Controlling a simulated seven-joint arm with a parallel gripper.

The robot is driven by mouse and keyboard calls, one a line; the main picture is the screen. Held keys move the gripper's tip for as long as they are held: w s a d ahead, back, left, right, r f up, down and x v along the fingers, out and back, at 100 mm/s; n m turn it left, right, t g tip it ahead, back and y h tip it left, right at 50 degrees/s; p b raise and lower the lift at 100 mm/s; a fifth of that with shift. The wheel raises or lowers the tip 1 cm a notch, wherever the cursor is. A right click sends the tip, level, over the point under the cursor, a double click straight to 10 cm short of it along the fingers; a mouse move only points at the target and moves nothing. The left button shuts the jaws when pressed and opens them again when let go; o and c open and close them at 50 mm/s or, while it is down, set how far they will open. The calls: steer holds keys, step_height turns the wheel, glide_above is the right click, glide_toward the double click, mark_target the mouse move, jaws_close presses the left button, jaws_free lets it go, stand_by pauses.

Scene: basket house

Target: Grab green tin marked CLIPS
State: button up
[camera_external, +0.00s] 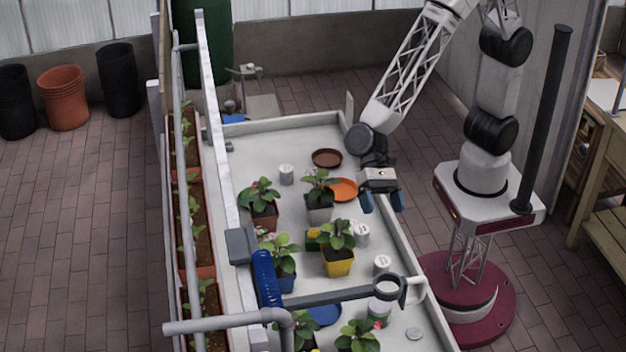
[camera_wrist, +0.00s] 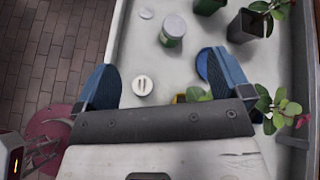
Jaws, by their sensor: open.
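A tin with a pale lid and a green side stands near the front right of the table in the external view; this green tin (camera_external: 379,309) is partly hidden there by a grey pipe fitting. It also shows in the wrist view, where the green tin (camera_wrist: 173,30) is beyond my fingertips, near top middle. Its lettering is too small to read. My gripper (camera_external: 382,202) is open and empty above the table's right side, apart from the tin. In the wrist view the two blue fingers of my gripper (camera_wrist: 158,78) are spread wide.
A white-lidded tin (camera_wrist: 143,86) stands between my fingers' lines and the green tin. A blue saucer (camera_wrist: 202,65), a dark pot (camera_wrist: 242,27) and a yellow pot (camera_external: 338,264) are nearby. A grey pipe (camera_external: 340,296) crosses the external view. An orange saucer (camera_external: 343,189) lies behind.

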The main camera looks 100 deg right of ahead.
steer(key=w+a+f+m+t+y, duration=0.1)
steer(key=w+a+f+m, duration=0.3)
steer(key=a+f, duration=0.5)
steer(key=shift+w+a+f+m+t+y, duration=0.15)
steer(key=shift+a+f+m+t+y, duration=0.2)
steer(key=shift+a+m, duration=0.6)
glide_toward(376, 304)
steer(key=f, duration=0.3)
steer(key=shift+s+f, duration=0.35)
steer(key=shift+w+a+f, duration=0.1)
steer(key=shift+a+f, duration=0.15)
steer(key=shift+a, duration=0.3)
steer(key=shift+a, duration=0.1)
steer(key=shift+x, duration=3)
